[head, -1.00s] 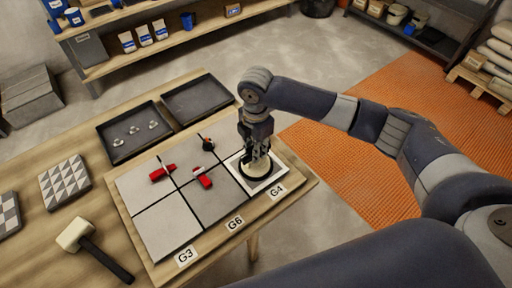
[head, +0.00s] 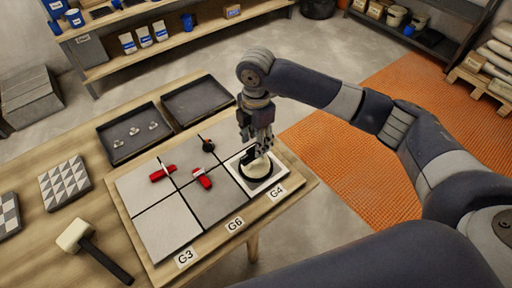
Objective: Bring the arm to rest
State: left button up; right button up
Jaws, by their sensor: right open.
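My right gripper (head: 261,146) is open and points down just above the patterned tile (head: 249,185) at the right end of the tile board (head: 223,238). The tile has a white border and a dark round motif with a pale middle. The fingertips overlap its far part in the picture, and I cannot tell whether they touch anything. Two red pieces, one lying left (head: 162,173) and one nearer the middle (head: 202,179), rest on the grey tiles. A black knob-like piece (head: 208,146) stands at the back joint. My left gripper is not in view.
A tray (head: 115,151) with several small metal pieces and an empty tray (head: 190,112) lie behind the board. A mallet (head: 90,249) and a triangle-patterned tile (head: 65,183) lie left. The labels G3, G6 and G4 mark the front edge. Shelves stand behind; an orange mat covers the floor right.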

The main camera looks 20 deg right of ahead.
notch_tip(320, 180, up, 7)
jog(key=s+a+f+m+y, duration=0.2)
jog(key=s+a+f+m, duration=0.1)
jog(key=s+a+f, duration=0.4)
jog(key=s+f+m+t, duration=0.1)
jog(key=s+f+m, duration=0.1)
jog(key=s+m, duration=0.1)
jog(key=s+d+f+m+t+y, duration=0.1)
jog(key=s+f+m, duration=0.2)
jog(key=s+d+f+m+t, duration=0.1)
jog(key=s+f+m, duration=0.1)
jog(key=s+m, duration=0.1)
jog(key=shift+f+m, duration=0.25)
jog(key=shift+m, duration=0.35)
jog(key=s+d+f+m+h, duration=0.2)
jog(key=s+d+m+h, duration=0.1)
jog(key=s+d+m, duration=0.6)
notch_tip(320, 180, down, 28)
jog(key=s+d+n, duration=0.2)
jog(key=s+d+f+g, duration=0.2)
jog(key=s+f, duration=1.2)
jog(key=s, duration=0.2)
jog(key=shift+d+f+n, duration=0.15)
jog(key=shift+d+n, duration=0.1)
jog(key=shift+n, duration=0.05)
jog(key=shift+c, duration=0.5)
